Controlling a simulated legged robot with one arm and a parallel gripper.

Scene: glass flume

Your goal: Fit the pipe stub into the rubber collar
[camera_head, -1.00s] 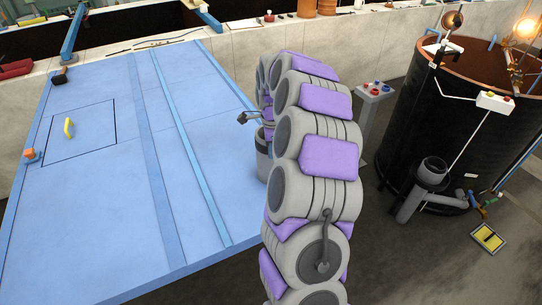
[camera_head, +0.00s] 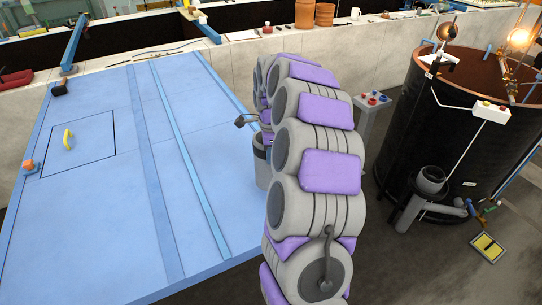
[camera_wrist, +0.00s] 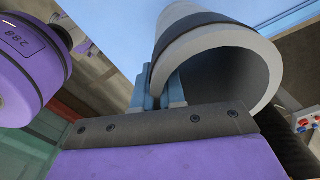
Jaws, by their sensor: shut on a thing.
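The pipe stub is a grey tube with a dark band. In the wrist view the pipe stub (camera_wrist: 265,62) fills the upper middle, its open end facing the camera. My gripper (camera_wrist: 172,90) is shut on its wall, with blue fingers at the left of the rim. In the head view the stub (camera_head: 263,168) shows partly beside my arm, over the right edge of the blue table; my arm hides most of the gripper. The dark rubber collar (camera_head: 432,179) appears as an upright round opening on grey pipework beside the black tank, well right of the stub and apart from it.
The black tank (camera_head: 455,125) stands right. A grey stand (camera_head: 371,110) with coloured knobs is behind my arm. A yellow panel (camera_head: 487,247) lies on the floor. Floor between table and tank looks clear.

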